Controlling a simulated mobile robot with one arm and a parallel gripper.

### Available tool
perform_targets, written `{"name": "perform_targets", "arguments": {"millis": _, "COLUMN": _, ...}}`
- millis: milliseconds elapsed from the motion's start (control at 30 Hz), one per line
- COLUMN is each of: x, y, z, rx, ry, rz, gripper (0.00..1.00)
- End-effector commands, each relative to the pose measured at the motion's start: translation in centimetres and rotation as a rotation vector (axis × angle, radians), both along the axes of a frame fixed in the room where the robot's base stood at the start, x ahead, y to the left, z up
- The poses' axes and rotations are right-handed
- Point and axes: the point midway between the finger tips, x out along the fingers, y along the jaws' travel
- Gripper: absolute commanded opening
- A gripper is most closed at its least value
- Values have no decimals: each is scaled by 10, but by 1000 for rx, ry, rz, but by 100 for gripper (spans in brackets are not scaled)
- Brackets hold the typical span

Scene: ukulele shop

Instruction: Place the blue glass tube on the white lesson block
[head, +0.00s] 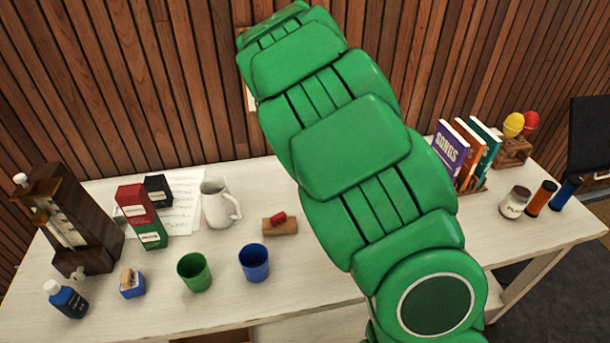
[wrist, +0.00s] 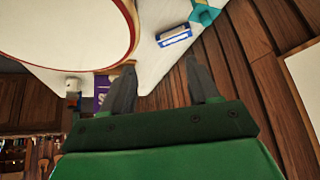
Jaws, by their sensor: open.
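A blue tube (head: 565,193) with dark ends stands at the right end of the table, leaning in the picture; it looks like the blue glass tube, though I cannot tell its material. I cannot pick out a white lesson block for certain; my arm hides the table's middle in the head view. My gripper (wrist: 162,80) is open in the wrist view, its two dark fingers apart with nothing between them. It is out of sight in the head view, behind my raised arm. A blue-and-white box (wrist: 174,36) lies beyond the fingers.
An orange tube (head: 540,198) and a jar (head: 514,202) stand close beside the blue tube. Books (head: 450,155) stand behind them. A white jug (head: 217,204), green cup (head: 194,272), blue cup (head: 254,262) and metronome (head: 68,220) fill the left. The plank wall rises behind.

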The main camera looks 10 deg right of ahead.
Motion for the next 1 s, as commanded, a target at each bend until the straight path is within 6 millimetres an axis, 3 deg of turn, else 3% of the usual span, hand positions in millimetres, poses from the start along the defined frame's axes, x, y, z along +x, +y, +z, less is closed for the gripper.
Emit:
{"name": "perform_targets", "arguments": {"millis": 267, "x": 9, "y": 12, "z": 0, "rx": 364, "ry": -226, "rz": -565, "gripper": 60}}
{"name": "perform_targets", "arguments": {"millis": 500, "x": 25, "y": 28, "z": 12, "rx": 664, "ry": -357, "rz": -1041, "gripper": 60}}
{"name": "perform_targets", "arguments": {"millis": 700, "x": 33, "y": 38, "z": 22, "rx": 816, "ry": -391, "rz": -1299, "gripper": 60}}
{"name": "perform_targets", "arguments": {"millis": 1000, "x": 44, "y": 46, "z": 35, "rx": 953, "ry": -407, "rz": -1539, "gripper": 60}}
